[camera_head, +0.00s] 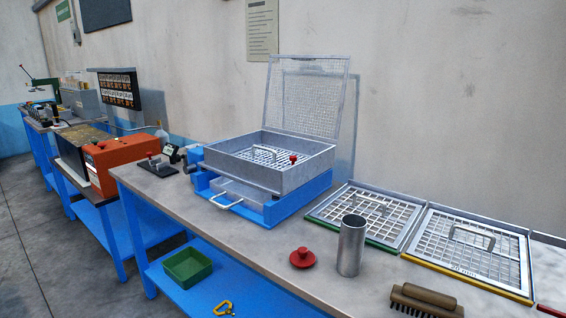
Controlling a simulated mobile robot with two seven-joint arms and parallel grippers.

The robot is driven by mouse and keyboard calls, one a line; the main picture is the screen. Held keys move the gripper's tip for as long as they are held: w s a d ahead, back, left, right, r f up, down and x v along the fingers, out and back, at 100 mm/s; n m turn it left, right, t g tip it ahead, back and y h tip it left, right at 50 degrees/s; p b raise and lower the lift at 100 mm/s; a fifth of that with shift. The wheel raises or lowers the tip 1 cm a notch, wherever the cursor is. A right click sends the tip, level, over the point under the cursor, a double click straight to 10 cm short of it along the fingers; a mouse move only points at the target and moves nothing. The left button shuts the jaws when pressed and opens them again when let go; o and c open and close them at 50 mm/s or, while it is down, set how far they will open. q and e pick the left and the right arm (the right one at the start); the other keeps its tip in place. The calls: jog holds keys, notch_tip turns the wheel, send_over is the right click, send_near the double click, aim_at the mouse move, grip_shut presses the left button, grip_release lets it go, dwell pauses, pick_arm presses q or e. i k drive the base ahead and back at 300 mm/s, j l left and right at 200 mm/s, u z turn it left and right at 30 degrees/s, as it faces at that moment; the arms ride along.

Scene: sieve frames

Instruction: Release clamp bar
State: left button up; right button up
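A sieve machine with a grey metal box (303,178) on a blue base (290,208) stands on the workbench. Its mesh lid (310,95) stands raised at the back. Inside the box lies a grid frame with a light handle (265,151). A red knob (293,158) shows near the right inner side of the box; it may belong to the clamp bar, but I cannot make out the bar itself. A shallow drawer with a pale handle (226,201) is at the front of the base. Neither of my grippers is in view.
Two sieve frames, one green-edged (345,231) and one yellow-edged (436,278), lie at the right. A green tray (187,267) sits on the lower shelf.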

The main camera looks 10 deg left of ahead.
aim_at(292, 158)
jog(key=i+j, duration=0.15)
jog(key=j, duration=0.15)
jog(key=i+j, duration=0.1)
jog(key=j, duration=0.2)
jog(key=i+j, duration=0.1)
jog(key=j, duration=0.65)
jog(key=i+j, duration=0.15)
jog(key=j, duration=0.25)
jog(key=i+j, duration=0.1)
jog(key=j, duration=0.3)
jog(key=z, duration=1.95)
jog(key=i+j, duration=0.15)
